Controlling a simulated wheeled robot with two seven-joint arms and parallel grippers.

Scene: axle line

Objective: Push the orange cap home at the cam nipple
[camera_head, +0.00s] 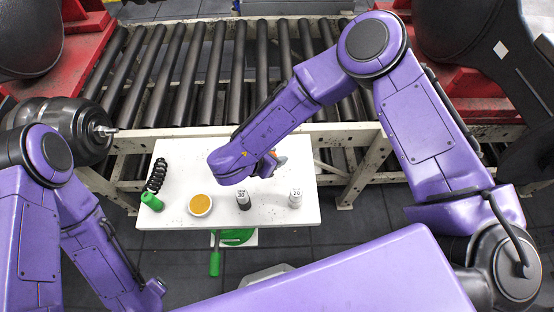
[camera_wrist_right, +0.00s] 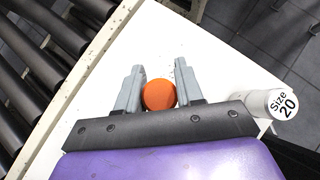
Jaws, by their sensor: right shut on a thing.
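The orange cap (camera_wrist_right: 159,95) shows as a rounded orange piece between the two grey fingers of my right gripper (camera_wrist_right: 160,92). The gripper is shut on it, above the white table. In the head view only a sliver of orange (camera_head: 272,153) shows beside the right gripper (camera_head: 277,158), which my purple wrist mostly hides. I cannot make out a cam nipple in either view. My left arm comes in at the lower left of the head view; its gripper is not visible.
A roller conveyor (camera_head: 200,75) lies behind. A black drum (camera_head: 70,125) stands left.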

